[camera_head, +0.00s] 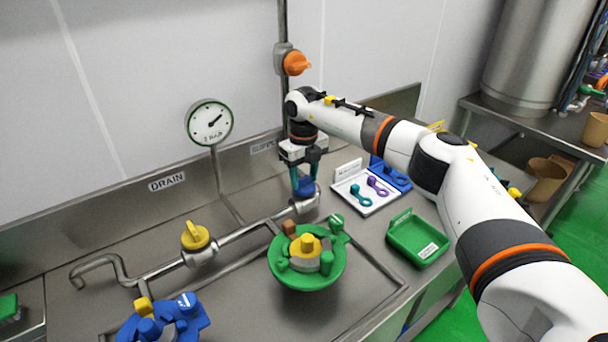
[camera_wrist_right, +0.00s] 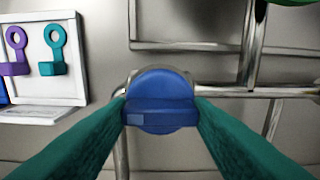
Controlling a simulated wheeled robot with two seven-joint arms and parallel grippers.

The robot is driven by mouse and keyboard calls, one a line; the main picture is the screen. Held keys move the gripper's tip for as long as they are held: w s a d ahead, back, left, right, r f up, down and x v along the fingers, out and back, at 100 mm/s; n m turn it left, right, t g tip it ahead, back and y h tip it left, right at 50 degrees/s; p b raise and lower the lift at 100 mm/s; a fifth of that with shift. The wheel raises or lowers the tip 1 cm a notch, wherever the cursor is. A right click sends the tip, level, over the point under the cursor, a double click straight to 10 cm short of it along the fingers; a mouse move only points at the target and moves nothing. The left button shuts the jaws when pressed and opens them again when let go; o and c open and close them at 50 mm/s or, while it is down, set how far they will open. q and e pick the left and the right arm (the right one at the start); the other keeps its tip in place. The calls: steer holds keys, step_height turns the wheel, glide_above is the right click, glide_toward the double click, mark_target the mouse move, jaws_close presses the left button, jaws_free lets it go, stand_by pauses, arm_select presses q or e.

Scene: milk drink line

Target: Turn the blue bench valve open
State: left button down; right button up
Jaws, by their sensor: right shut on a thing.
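The blue bench valve (camera_head: 305,187) sits on the pipe at the back of the steel bench, right of the yellow valve. My right gripper (camera_head: 304,180) reaches down on it from above. In the right wrist view the valve's round blue knob (camera_wrist_right: 161,88) with its raised grip bar lies between the two teal fingers (camera_wrist_right: 161,112), which are shut on the bar's ends. The bar runs across the picture, left to right; in that view a pipe runs off to the right of the knob. My left gripper is not in view.
A yellow valve (camera_head: 195,237) and a pressure gauge (camera_head: 210,122) stand to the left. A green bowl with parts (camera_head: 306,281) is in front. A white board with wrenches (camera_head: 381,202) and a green tray (camera_head: 417,237) are at the right. An orange valve (camera_head: 296,63) is above.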

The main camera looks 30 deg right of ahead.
mark_target(304, 177)
steer(key=shift+r, duration=0.1)
steer(key=o, duration=1)
step_height(304, 177, up, 12)
steer(key=shift+b, duration=1.05)
